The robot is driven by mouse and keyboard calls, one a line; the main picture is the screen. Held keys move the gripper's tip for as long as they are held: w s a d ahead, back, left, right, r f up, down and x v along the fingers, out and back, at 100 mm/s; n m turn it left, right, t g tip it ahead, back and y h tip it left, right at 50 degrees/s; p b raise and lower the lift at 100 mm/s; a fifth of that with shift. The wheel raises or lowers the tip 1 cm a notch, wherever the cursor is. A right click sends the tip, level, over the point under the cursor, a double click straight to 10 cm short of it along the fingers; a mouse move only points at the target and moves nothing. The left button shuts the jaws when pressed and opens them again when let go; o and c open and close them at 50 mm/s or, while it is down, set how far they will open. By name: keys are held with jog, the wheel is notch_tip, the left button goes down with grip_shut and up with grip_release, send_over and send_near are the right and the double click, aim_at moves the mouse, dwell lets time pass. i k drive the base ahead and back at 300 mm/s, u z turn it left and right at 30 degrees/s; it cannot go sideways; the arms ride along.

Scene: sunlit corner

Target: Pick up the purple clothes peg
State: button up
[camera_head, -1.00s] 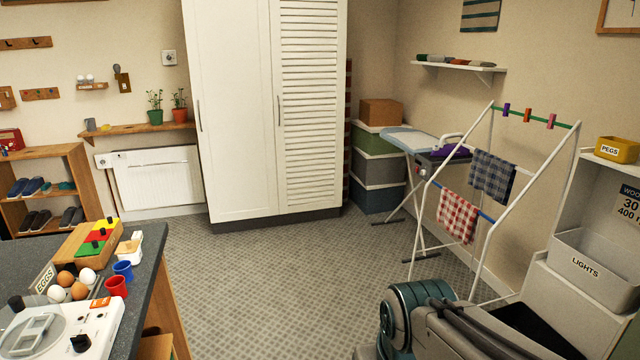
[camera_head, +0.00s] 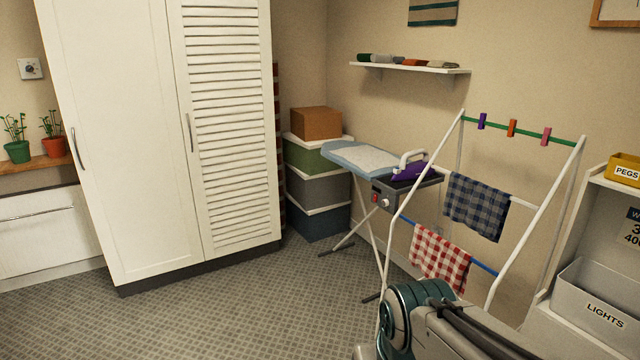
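The purple clothes peg (camera_head: 482,121) is clipped on the green top rail of the white drying rack (camera_head: 566,196). It is the leftmost of three pegs on that rail. An orange peg (camera_head: 512,128) and a pink peg (camera_head: 546,136) sit to its right. My folded arm shows at the bottom right, below and in front of the rack. My gripper's fingertips cannot be made out in this view.
A checked blue cloth (camera_head: 476,207) and a red-and-white cloth (camera_head: 440,256) hang on the rack. An ironing board (camera_head: 362,158) with a purple iron (camera_head: 408,168) stands behind it. A PEGS box (camera_head: 626,170) and a LIGHTS bin (camera_head: 598,308) are at right. Floor (camera_head: 230,310) is clear at left.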

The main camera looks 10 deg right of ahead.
aim_at(483, 117)
jog(key=z, duration=0.55)
jog(key=i, duration=2.8)
jog(key=z, duration=0.55)
